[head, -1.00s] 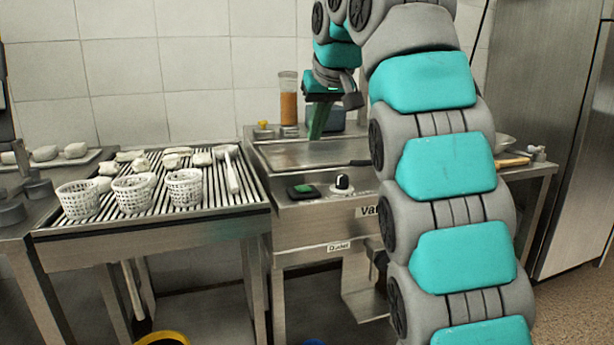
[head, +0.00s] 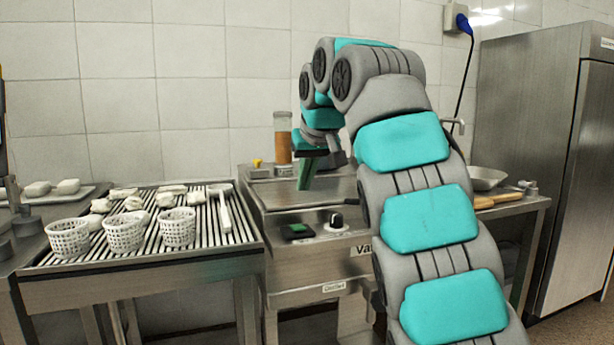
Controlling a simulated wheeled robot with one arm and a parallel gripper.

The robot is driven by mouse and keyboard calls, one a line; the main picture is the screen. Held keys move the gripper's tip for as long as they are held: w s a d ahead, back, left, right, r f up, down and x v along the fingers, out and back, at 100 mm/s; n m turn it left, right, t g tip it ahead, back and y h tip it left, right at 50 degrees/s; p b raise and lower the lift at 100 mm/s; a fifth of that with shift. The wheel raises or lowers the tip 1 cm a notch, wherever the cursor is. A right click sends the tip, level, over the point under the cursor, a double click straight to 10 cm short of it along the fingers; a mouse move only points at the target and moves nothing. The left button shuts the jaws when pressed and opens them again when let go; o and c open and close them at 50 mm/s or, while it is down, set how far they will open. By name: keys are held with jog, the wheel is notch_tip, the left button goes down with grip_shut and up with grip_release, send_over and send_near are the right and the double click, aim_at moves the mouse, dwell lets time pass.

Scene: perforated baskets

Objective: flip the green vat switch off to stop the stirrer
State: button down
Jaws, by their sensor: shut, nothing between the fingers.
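The green vat switch (head: 298,230) sits in a dark housing on the sloped front panel of the steel vat (head: 285,270). A dark knob with a white mark (head: 336,221) is just to its right. My gripper (head: 304,184) points down above the vat top, behind the switch and apart from it in the picture. Its green fingers look closed together with nothing between them. The switch is fully visible, but its on or off position is too small to tell. The stirrer cannot be made out.
A slatted draining table (head: 150,264) stands left of the vat, with white perforated baskets (head: 124,232), white lumps and a long-handled white tool (head: 223,208). A jar of orange content (head: 282,140) stands behind the vat. A tall steel cabinet (head: 545,150) is at right.

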send_over(299, 227)
jog(key=f, duration=0.5)
jog(key=shift+s+d+f, duration=0.1)
jog(key=shift+s+d, duration=0.05)
jog(key=shift+s, duration=0.25)
jog(key=shift+s+d+f, duration=0.1)
jog(key=shift+s+f, duration=0.1)
jog(key=shift+f, duration=0.7)
jog(key=shift+s+f, duration=0.15)
jog(key=shift+f, duration=0.7)
jog(key=shift+b, duration=0.3)
jog(key=b, duration=0.1)
jog(key=f+b, duration=0.1)
jog(key=b, duration=0.1)
jog(key=shift+s+f+t, duration=0.2)
jog(key=shift+f+t, duration=0.05)
jog(key=shift+t, duration=0.15)
jog(key=shift+r+b, duration=0.15)
jog(key=shift+b, duration=0.15)
jog(key=shift+r, duration=0.25)
jog(key=shift+r+p, duration=0.1)
jog(key=shift+p, duration=0.25)
jog(key=shift+r+p, duration=0.45)
jog(key=shift+r, duration=0.25)
